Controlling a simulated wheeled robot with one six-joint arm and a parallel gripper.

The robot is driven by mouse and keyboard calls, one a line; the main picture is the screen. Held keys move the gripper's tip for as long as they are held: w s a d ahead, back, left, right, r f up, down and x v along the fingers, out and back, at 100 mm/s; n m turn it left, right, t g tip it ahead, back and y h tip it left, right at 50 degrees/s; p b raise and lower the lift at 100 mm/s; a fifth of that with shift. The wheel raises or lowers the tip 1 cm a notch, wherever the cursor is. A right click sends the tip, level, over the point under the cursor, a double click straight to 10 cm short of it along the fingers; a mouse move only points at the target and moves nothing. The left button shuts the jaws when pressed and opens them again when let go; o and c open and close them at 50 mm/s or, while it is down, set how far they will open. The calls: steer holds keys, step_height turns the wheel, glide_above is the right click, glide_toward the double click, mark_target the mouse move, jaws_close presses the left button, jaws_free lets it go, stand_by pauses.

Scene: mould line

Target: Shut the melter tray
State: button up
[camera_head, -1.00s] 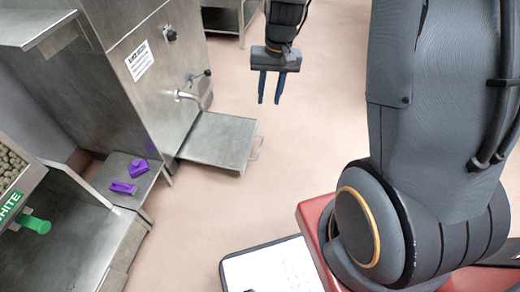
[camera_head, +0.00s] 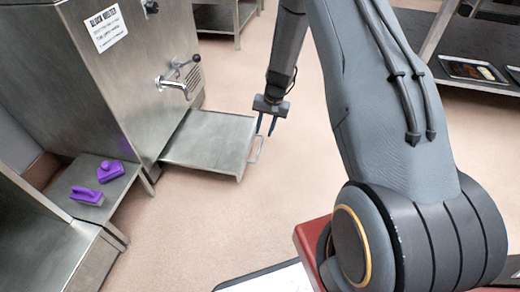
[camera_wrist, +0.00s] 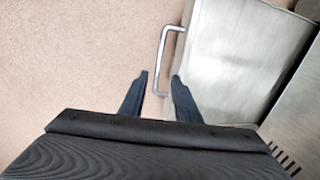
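The melter tray (camera_head: 212,140) is a flat steel tray pulled out from the front of the melter (camera_head: 125,65), below its tap (camera_head: 172,85). Its wire handle (camera_head: 255,149) sticks out on the tray's right end. My gripper (camera_head: 266,125) points down beside the handle end, open and empty. In the wrist view the tray (camera_wrist: 245,50) fills the upper right, and the handle (camera_wrist: 166,60) lies just beyond my open fingertips (camera_wrist: 160,75). The fingers look apart from the handle; their height over it is hard to tell.
Two purple items (camera_head: 98,182) lie on a low steel shelf (camera_head: 120,195) left of the tray. A steel table (camera_head: 55,245) is at lower left. A rack with trays (camera_head: 475,70) stands at the right. The floor (camera_head: 210,225) around the tray's free end is clear.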

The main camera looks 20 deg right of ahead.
mark_target(260, 147)
steer(key=f+b, duration=0.1)
steer(key=f, duration=0.2)
steer(key=w+f+b, duration=0.1)
steer(key=f, duration=0.2)
steer(key=a+f+b, duration=0.1)
steer(key=f+b, duration=0.1)
steer(key=f, duration=0.1)
steer(key=shift+w+f, duration=0.15)
steer(key=shift+f, duration=0.05)
jaws_close()
